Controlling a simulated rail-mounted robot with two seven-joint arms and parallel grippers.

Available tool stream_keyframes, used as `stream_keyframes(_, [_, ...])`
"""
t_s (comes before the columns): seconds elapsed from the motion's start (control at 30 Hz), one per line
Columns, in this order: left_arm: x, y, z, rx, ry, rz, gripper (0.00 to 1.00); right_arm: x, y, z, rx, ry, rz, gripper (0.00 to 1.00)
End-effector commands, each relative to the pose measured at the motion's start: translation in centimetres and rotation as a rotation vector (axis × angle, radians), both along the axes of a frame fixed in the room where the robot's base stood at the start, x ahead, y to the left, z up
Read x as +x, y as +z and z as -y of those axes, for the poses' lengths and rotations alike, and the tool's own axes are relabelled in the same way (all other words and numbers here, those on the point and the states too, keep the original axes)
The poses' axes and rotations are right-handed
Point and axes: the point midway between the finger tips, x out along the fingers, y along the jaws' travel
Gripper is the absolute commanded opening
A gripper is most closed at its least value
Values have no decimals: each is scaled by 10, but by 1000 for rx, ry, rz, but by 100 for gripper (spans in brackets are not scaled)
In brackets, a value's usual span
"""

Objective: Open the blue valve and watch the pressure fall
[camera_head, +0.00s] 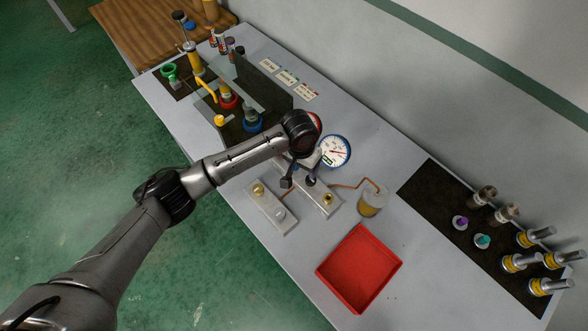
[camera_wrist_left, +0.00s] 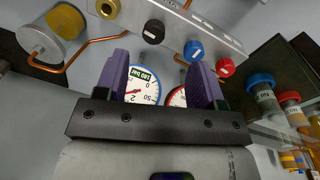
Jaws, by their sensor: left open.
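The blue valve knob (camera_wrist_left: 193,50) sits on a pale metal block (camera_wrist_left: 180,22) in the left wrist view, close to the right-hand fingertip in the picture. It does not show clearly in the head view, where my arm covers that area. My left gripper (camera_wrist_left: 160,62) is open and empty, its purple fingers reaching toward the block; it also shows in the head view (camera_head: 299,181). A blue-rimmed pressure gauge (camera_head: 336,151) with a red needle stands beside the wrist; the reading is too small to tell. A red-rimmed gauge (camera_wrist_left: 177,97) shows partly between the fingers. My right gripper is out of view.
A black knob (camera_wrist_left: 153,31) and a red knob (camera_wrist_left: 225,66) flank the blue one. A red tray (camera_head: 387,265) lies in front. Bottles and a clear panel (camera_head: 228,85) stand behind.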

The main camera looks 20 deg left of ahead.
Motion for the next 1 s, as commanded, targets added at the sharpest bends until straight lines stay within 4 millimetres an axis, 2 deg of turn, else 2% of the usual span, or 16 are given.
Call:
stream_keyframes(0.03, [16,1,-11,24,35,0,63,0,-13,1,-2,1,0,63])
stream_keyframes(0.2, [45,17,-37,64,130,-14,63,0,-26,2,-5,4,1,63])
stream_keyframes(0.33, [56,25,-47,78,172,-17,63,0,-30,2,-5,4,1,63])
stream_keyframes(0.47, [59,21,-51,83,189,-21,63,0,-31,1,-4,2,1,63])
stream_keyframes(0.57, [59,9,-52,84,191,-23,63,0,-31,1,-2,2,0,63])
stream_keyframes(1.0, [59,-70,-51,83,189,-21,63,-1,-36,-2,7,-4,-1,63])
